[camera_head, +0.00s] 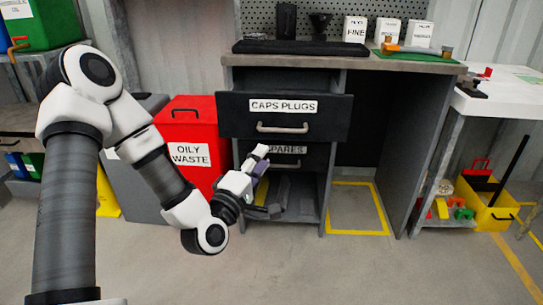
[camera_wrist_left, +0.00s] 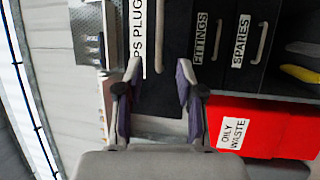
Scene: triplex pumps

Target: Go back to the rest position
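My left arm comes in from the left in the head view and reaches down to the front of the bench. My left gripper (camera_head: 270,178) is in front of the lower drawers, pointing right. In the left wrist view its two fingers (camera_wrist_left: 160,72) stand apart with nothing between them, so it is open and empty. The CAPS PLUGS drawer (camera_head: 337,117) sticks out from the bench above the gripper. The SPARES drawer (camera_head: 318,155) below it is partly covered by the gripper. The FITTINGS drawer (camera_wrist_left: 207,40) shows in the left wrist view. My right gripper is not in view.
A red OILY WASTE bin (camera_head: 190,125) stands left of the bench, close to my left arm. The bench top (camera_head: 340,63) carries boxes and tools. A yellow crate (camera_head: 492,212) is at the right. The grey floor (camera_head: 330,270) in front is clear.

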